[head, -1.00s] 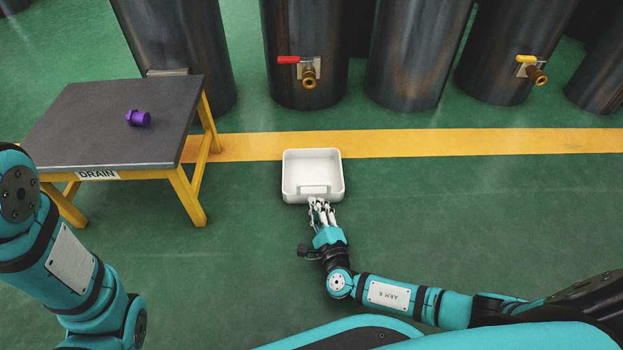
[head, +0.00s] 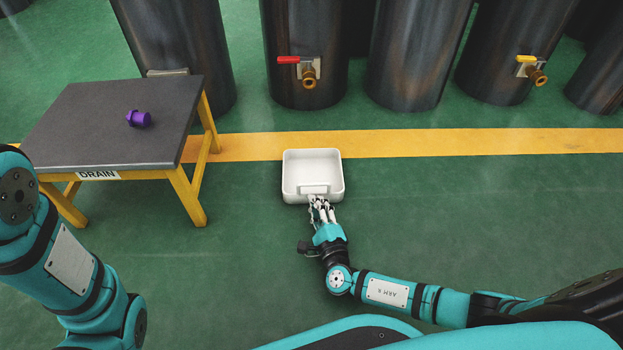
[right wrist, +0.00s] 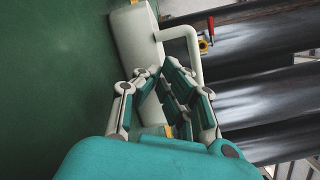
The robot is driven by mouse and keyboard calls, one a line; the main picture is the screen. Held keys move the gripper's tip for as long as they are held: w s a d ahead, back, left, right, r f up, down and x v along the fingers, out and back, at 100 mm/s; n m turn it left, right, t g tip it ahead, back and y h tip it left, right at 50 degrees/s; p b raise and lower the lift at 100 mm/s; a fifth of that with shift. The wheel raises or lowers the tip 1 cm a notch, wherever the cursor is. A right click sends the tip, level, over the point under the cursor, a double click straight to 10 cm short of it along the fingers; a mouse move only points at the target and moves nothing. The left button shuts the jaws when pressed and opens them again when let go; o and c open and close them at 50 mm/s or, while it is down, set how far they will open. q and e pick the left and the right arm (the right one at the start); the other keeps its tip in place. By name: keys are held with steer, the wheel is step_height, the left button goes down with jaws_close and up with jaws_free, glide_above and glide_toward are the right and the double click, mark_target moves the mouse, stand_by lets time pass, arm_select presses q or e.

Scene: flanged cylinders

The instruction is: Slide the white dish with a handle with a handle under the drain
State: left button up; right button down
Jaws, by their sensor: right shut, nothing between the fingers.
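The white dish (head: 313,170) is an open square tray on the green floor, with its handle (head: 314,189) on the near side. In the right wrist view the dish (right wrist: 136,38) and its bent handle (right wrist: 183,33) show just beyond the fingers. My right gripper (head: 320,203) is at the dish's near edge by the handle; it is shut with nothing between the fingers. I cannot tell if the fingers touch the dish. A brass drain tap (head: 309,77) with a red lever sits on the cylinder behind the dish. My left gripper is out of view.
A yellow-legged table (head: 110,120) labelled DRAIN stands at the left, with a purple flanged piece (head: 138,118) on it. Another brass tap (head: 535,73) with a yellow lever is at the right. A yellow floor stripe (head: 450,142) runs behind the dish. Floor right of the dish is clear.

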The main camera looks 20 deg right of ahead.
mark_target(314, 178)
steer(key=shift+w, duration=0.3)
steer(key=shift+w+d, duration=0.2)
steer(key=shift+w, duration=0.25)
steer(key=shift+w+d, duration=0.25)
steer(key=shift+w, duration=0.55)
steer(key=shift+w+d, duration=0.2)
steer(key=shift+w, duration=0.6)
steer(key=shift+w+d, duration=0.25)
steer(key=shift+w, duration=0.55)
steer(key=shift+w+d, duration=0.25)
steer(key=shift+w, duration=0.7)
steer(key=shift+w+d, duration=0.3)
steer(key=shift+w, duration=0.6)
steer(key=shift+w+d, duration=0.25)
steer(key=shift+w, duration=0.7)
steer(key=shift+w, duration=0.1)
